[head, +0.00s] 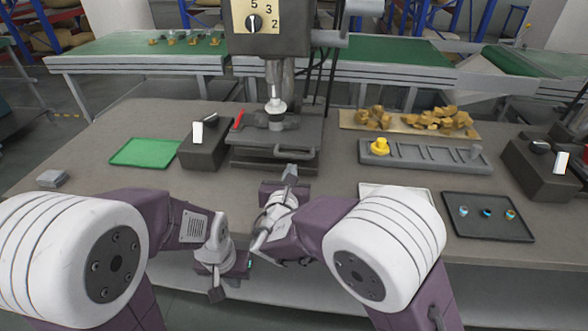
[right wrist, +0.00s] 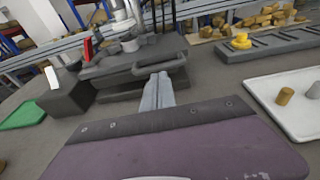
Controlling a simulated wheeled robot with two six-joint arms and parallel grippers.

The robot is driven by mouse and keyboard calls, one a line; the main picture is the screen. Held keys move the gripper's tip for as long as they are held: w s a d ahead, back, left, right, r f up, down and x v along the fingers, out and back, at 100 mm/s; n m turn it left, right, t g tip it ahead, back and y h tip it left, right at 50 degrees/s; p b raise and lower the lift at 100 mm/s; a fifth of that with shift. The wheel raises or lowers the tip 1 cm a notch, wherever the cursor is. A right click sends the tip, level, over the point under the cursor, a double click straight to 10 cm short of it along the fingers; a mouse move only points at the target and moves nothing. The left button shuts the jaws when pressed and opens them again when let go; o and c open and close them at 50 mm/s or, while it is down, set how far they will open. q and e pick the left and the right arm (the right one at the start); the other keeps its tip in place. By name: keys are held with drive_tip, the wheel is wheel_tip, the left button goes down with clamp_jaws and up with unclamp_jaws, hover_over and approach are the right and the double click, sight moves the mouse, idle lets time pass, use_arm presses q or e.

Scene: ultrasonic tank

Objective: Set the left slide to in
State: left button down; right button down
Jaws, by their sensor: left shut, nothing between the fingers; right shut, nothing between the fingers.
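A grey machine slide (head: 268,150) with a bar handle (head: 284,154) at its front sits under the machine's spindle, left of the table's middle. A small red lever (head: 239,120) stands at its back left. The slide also shows in the right wrist view (right wrist: 125,75), with its handle (right wrist: 160,65) just beyond my fingertips. I cannot tell from a label whether it is the left slide. My right gripper (head: 291,171) is shut and empty, in front of the handle with a small apparent gap. My left gripper (head: 215,293) is shut and empty, low by the table's front edge.
A dark box (head: 205,152) with a white lever and a green mat (head: 143,152) lie left of the slide. A grey rack (head: 425,158) with a yellow knob, a dark tray (head: 490,232) and another dark box (head: 535,172) stand right. The table's left front is mostly clear.

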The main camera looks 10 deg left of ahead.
use_arm(q)
drive_tip(key=shift+w+a, duration=0.1)
drive_tip(key=shift+w, duration=0.3)
use_arm(e)
drive_tip(key=s+r, duration=0.1)
drive_tip(key=s, duration=0.5)
drive_tip(key=shift+s+a, duration=0.2)
drive_tip(key=shift+s, duration=0.15)
